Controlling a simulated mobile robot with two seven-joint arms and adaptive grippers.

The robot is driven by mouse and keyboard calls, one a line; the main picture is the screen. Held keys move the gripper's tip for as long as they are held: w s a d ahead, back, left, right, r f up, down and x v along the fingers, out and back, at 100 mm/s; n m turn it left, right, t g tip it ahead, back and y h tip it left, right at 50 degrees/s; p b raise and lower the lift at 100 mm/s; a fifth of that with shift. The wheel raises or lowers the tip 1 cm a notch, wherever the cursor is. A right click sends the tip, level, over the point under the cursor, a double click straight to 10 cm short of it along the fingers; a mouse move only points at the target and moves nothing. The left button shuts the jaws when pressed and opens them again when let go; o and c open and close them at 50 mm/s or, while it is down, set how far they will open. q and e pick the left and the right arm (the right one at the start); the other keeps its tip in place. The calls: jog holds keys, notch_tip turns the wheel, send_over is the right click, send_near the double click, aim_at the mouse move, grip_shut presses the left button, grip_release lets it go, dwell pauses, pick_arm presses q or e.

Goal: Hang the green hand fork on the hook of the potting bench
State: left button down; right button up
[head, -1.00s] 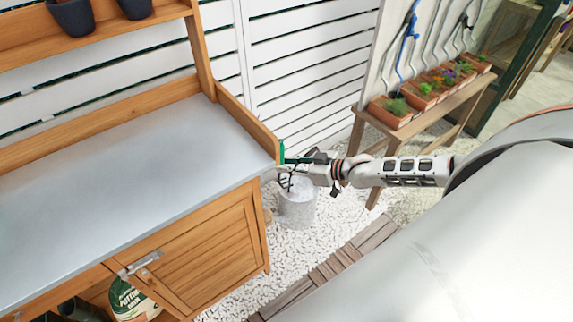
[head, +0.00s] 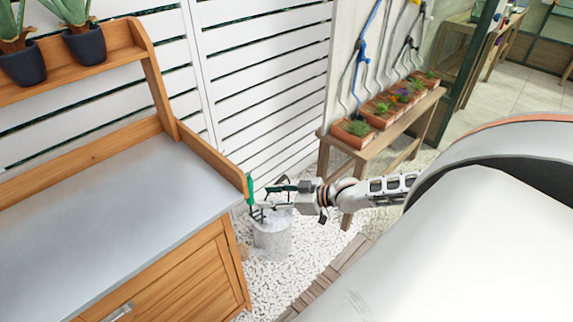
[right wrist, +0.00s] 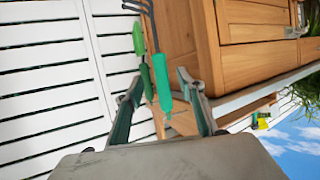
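The green hand fork (head: 250,190) is upright against the right end of the potting bench (head: 224,162), its green handle up and dark tines low. In the right wrist view, the fork's handle (right wrist: 161,82) shows between my spread fingers, with a visible gap on each side. The hook itself is hidden or too small to make out. My right gripper (head: 272,197) is open just right of the handle; its fingers also show in the right wrist view (right wrist: 160,78). A second green shape (right wrist: 138,38) is beside the fork; I cannot tell what it is. My left gripper is out of view.
A pale round block (head: 271,238) stands on the white gravel below my right gripper. A white slatted fence (head: 265,80) is behind. A wooden stand (head: 395,122) with several planted terracotta pots is at the back right. The bench top (head: 110,220) is clear.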

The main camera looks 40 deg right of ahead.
jog(key=v, duration=0.7)
jog(key=shift+a, duration=0.1)
jog(key=s+a+f+h, duration=0.1)
jog(key=s+a+f, duration=0.3)
jog(key=a, duration=0.3)
jog(key=s+a+f+m+h, duration=0.1)
jog(key=s+a+f+h, duration=0.1)
jog(key=s+a+f, duration=0.2)
jog(key=s+a+f+g+h, duration=0.1)
jog(key=s+a+f, duration=0.3)
jog(key=a, duration=0.5)
jog(key=shift+s+a+m, duration=0.3)
jog(key=shift+s+m, duration=0.1)
jog(key=shift+s, duration=0.5)
dwell(1.2)
